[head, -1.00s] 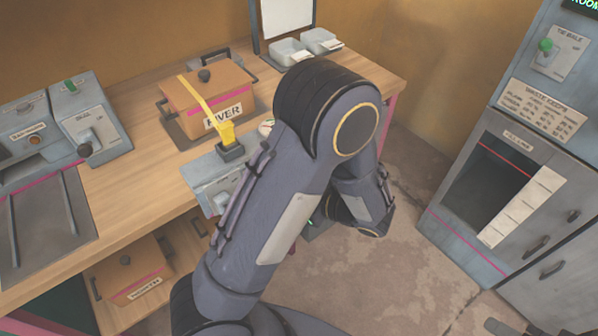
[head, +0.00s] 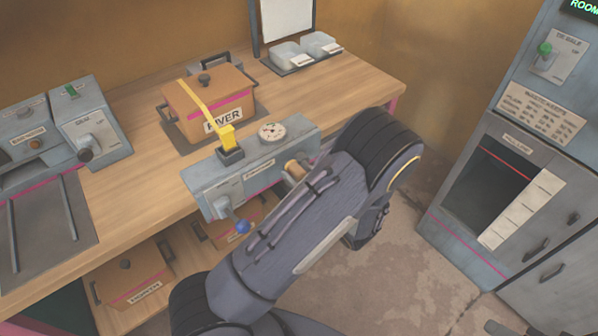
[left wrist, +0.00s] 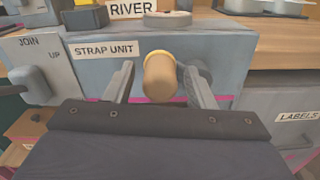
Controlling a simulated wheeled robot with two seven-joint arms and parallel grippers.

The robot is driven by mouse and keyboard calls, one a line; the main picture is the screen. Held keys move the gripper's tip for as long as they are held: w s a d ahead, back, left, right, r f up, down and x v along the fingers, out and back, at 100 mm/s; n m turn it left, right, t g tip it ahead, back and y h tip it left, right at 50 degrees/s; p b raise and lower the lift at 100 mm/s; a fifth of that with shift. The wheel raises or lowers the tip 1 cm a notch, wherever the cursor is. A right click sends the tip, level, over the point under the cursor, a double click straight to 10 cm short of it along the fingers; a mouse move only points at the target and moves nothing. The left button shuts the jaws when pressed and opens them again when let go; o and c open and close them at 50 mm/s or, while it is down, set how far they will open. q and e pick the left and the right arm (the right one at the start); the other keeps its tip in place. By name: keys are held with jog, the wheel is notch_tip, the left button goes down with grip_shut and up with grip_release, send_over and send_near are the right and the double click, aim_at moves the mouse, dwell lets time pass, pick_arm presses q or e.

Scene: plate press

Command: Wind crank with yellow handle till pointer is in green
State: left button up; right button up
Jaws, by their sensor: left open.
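The strap unit (head: 255,165) is a grey box at the table's front edge, labelled in the left wrist view (left wrist: 95,48). A small round dial (head: 271,132) sits on its top; its pointer is too small to read. The crank's handle (head: 294,169), tan with a yellow ring at its base, sticks out from the unit's front; it also shows in the left wrist view (left wrist: 158,80). My left gripper (left wrist: 157,68) is open, one finger on each side of the handle, with visible gaps. My arm hides most of this gripper in the head view. My right gripper is not in view.
A yellow strap runs from the unit over an orange box (head: 205,100) labelled RIVER. Grey trays (head: 305,50) stand at the back. A grey cabinet (head: 500,180) stands at right, across open floor.

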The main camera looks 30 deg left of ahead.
pick_arm(q)
jog(key=shift+a, duration=0.1)
grip_shut()
dwell(0.3)
jog(key=m+p, duration=0.1)
jog(key=r+m+p, duration=0.1)
jog(key=shift+w+r+p, duration=0.2)
jog(key=shift+w+p, duration=0.15)
jog(key=shift+w+d+r+m+p, duration=0.3)
jog(key=shift+w+m+p, duration=0.45)
jog(key=shift+m, duration=0.9)
jog(key=shift+w+d+r+m+p, duration=0.25)
jog(key=shift+w+m+p, duration=0.25)
jog(key=shift+m+p, duration=0.85)
jog(key=shift+w+d+r+m+p, duration=0.2)
jog(key=shift+w+d+m+p, duration=0.3)
jog(key=shift+m, duration=1.4)
jog(key=shift+w+a, duration=0.15)
